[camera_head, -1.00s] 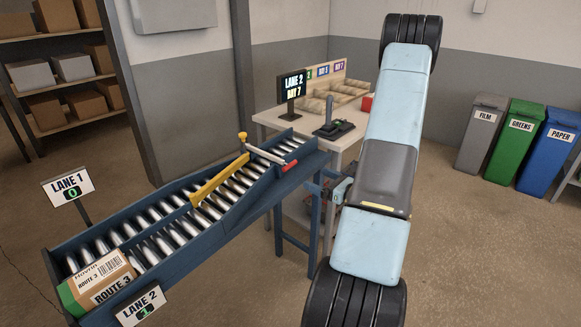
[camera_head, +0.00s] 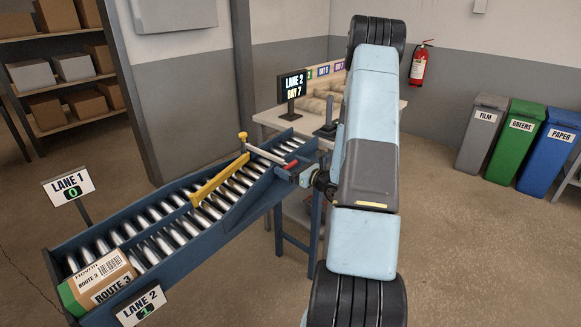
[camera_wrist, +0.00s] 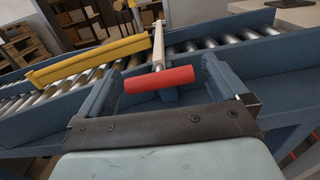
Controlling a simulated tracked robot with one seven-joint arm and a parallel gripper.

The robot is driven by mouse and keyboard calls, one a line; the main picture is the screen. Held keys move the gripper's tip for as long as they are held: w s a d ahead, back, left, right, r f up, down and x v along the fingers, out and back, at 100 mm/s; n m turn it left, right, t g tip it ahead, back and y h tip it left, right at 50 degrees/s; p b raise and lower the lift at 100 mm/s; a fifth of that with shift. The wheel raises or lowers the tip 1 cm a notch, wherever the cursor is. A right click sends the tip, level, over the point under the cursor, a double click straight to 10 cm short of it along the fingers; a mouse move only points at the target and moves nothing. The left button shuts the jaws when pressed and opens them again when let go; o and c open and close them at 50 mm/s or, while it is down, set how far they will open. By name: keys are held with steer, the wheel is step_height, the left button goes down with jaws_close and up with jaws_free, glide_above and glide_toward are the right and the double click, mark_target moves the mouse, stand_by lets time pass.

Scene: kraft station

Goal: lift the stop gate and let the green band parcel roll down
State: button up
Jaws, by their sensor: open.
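The parcel with the green band (camera_head: 98,282) sits at the low near end of the roller conveyor, in the lane marked Lane 2. The stop gate (camera_head: 265,155) is a pale bar across the rollers near the upper end, with a red handle (camera_head: 291,167) at its right end. My gripper (camera_head: 290,172) is at this handle, small in the head view. In the wrist view my open gripper (camera_wrist: 160,82) has its two fingers on either side of the red handle (camera_wrist: 159,79), with visible gaps. The pale bar (camera_wrist: 158,45) runs away from the handle.
A yellow diverter (camera_head: 220,178) lies slanted across the rollers (camera_head: 160,236). A table with a screen reading Lane 2, Bay 7 (camera_head: 292,86) stands behind. Bins (camera_head: 520,145) stand at the right. A blue side rail (camera_head: 190,262) borders the conveyor.

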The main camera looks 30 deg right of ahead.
steer(key=shift+w, duration=0.25)
steer(key=shift+c, duration=0.4)
